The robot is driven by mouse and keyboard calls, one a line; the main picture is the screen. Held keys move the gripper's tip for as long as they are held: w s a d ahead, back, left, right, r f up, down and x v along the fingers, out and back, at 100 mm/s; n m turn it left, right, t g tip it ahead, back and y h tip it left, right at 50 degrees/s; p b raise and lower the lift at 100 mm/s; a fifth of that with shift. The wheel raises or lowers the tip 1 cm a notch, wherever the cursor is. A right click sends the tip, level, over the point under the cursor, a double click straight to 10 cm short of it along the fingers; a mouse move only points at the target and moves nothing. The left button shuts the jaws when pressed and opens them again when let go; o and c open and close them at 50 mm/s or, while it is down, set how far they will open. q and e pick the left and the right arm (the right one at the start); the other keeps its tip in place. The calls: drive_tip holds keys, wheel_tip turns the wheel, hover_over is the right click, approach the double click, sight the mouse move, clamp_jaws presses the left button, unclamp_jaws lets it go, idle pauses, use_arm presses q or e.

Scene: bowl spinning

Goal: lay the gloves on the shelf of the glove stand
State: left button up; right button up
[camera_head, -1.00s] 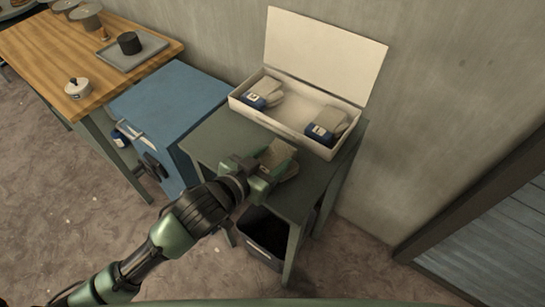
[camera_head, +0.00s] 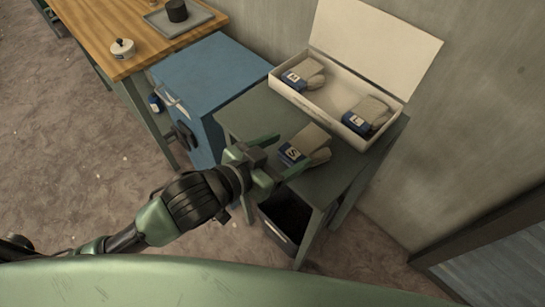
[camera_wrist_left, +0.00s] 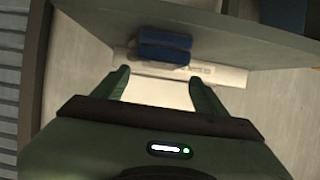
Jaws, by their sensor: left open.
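A grey pair of gloves with a blue cuff marked S (camera_head: 306,147) lies on the flat top of the dark green stand (camera_head: 245,117), in front of the white box. My left gripper (camera_head: 290,153) is open at the cuff end of these gloves, its fingers spread. I cannot tell if they touch. The left wrist view shows the open fingers (camera_wrist_left: 158,78) and a blue folded piece (camera_wrist_left: 163,47) beyond them. My right gripper is not in view.
The open white box (camera_head: 330,103) behind holds gloves marked M (camera_head: 304,74) and L (camera_head: 367,114); its lid stands up against the wall. A blue cabinet (camera_head: 205,75) and wooden workbench (camera_head: 130,30) are left. A dark bin (camera_head: 285,215) sits under the stand.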

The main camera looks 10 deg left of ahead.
use_arm(q)
drive_tip(key=p+v, duration=0.1)
drive_tip(key=v, duration=0.3)
drive_tip(key=shift+s+a+r+p, duration=0.2)
drive_tip(key=shift+s+p, duration=0.1)
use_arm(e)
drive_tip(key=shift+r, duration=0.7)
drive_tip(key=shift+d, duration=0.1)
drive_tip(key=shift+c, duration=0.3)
